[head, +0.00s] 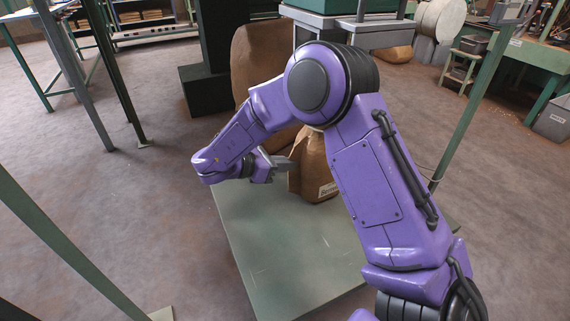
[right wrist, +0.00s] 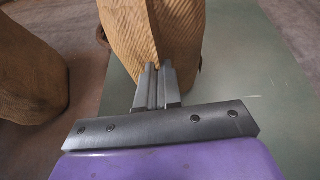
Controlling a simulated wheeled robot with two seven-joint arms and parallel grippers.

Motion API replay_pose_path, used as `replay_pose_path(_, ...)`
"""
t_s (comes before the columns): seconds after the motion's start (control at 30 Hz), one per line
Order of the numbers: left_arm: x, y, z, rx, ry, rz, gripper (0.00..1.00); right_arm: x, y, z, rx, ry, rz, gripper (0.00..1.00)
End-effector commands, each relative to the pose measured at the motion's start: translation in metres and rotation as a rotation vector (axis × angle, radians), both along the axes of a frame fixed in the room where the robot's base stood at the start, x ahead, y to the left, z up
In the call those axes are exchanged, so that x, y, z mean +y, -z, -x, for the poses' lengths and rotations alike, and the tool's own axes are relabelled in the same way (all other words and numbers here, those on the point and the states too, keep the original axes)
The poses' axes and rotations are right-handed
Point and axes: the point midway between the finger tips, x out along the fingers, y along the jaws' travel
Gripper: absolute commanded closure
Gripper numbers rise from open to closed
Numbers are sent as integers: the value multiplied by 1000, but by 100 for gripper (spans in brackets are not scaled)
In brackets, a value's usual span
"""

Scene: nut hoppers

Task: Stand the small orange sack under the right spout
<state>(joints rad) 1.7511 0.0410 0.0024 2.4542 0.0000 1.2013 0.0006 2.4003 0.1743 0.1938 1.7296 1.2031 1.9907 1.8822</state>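A small orange-brown sack (head: 314,165) with a pale label stands on the flat green plate (head: 265,255) in the head view, partly hidden behind my right arm. My right gripper (head: 284,164) is at its left side. In the right wrist view the two fingers (right wrist: 158,85) are close together, with a ridge of the sack (right wrist: 180,30) running in between their tips; they look shut on it. No spout can be made out; my arm covers much of the area behind the sack. My left gripper is out of view.
A larger brown sack (head: 255,70) stands behind the plate, close to my right arm. Green posts (head: 470,105) rise at the right and left. A grey and green structure (head: 345,28) is at the back. Open floor (head: 140,210) lies left of the plate.

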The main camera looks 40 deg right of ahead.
Motion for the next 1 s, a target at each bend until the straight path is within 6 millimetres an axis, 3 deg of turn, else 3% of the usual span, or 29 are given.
replay_pose_path(0.03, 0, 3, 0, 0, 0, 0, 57, 0, 3, 0, 0, 0, 0, 100)
replay_pose_path(0.1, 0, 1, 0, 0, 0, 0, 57, 0, 1, 0, 0, 0, 0, 73)
replay_pose_path(0.13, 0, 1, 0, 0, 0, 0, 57, 0, 1, 0, 0, 0, 0, 66)
replay_pose_path(0.47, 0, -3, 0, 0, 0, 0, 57, 2, -3, -1, 0, -1, 0, 66)
replay_pose_path(0.57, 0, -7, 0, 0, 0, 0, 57, 16, -10, -5, -1, -3, 0, 66)
replay_pose_path(0.83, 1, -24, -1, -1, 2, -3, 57, 78, -36, -21, -1, -3, 2, 66)
replay_pose_path(1.0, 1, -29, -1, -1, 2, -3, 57, 102, -45, -26, -1, -1, 1, 66)
